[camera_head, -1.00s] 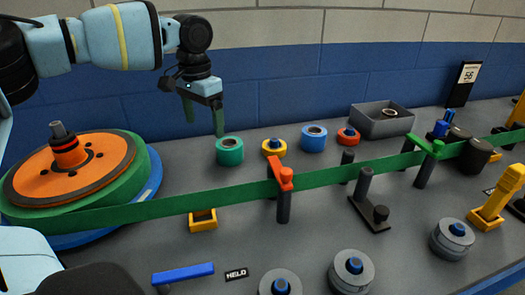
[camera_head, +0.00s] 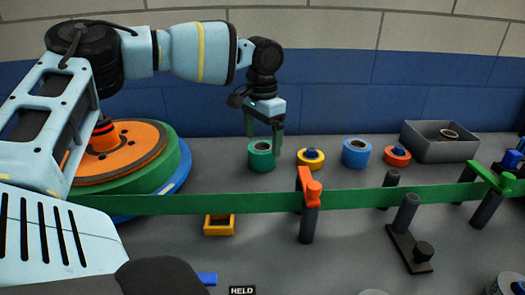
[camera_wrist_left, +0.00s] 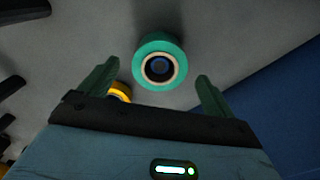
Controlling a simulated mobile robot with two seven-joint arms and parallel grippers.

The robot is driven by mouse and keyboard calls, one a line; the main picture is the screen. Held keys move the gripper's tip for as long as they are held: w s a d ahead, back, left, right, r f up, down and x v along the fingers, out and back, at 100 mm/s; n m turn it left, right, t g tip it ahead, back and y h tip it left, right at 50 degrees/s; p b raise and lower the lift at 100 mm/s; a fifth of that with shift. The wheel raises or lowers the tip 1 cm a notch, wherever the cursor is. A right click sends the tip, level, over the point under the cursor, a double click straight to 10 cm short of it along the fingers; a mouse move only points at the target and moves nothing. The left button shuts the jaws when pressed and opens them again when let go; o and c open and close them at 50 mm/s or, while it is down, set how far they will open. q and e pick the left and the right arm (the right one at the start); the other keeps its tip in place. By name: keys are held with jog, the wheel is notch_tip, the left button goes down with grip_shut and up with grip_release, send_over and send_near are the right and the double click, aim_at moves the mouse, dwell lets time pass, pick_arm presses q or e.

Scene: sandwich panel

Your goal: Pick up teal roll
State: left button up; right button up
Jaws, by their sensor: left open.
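The teal roll (camera_head: 261,156) stands on the grey panel near the blue wall, left of a yellow roll. It also shows in the left wrist view (camera_wrist_left: 160,62), with a pale core ring and a dark centre. My left gripper (camera_head: 263,134) points down just above the teal roll in the head view. Its green fingers are open. In the left wrist view the roll lies ahead of the gap between the fingertips (camera_wrist_left: 154,74), apart from both. My right gripper is not in view.
A yellow roll (camera_head: 311,158), a blue roll (camera_head: 356,152) and a red roll (camera_head: 397,155) stand in a row to the right. A grey bin (camera_head: 438,148) is beyond them. A green band (camera_head: 240,203) runs across in front, past an orange-topped post (camera_head: 308,200).

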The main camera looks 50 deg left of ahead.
aim_at(262, 150)
pick_arm(q)
notch_tip(262, 150, down, 5)
jog(key=shift+s+f, duration=0.1)
jog(key=c, duration=1.1)
notch_tip(262, 150, up, 10)
jog(key=shift+r+p, duration=0.1)
jog(key=shift+p, duration=0.2)
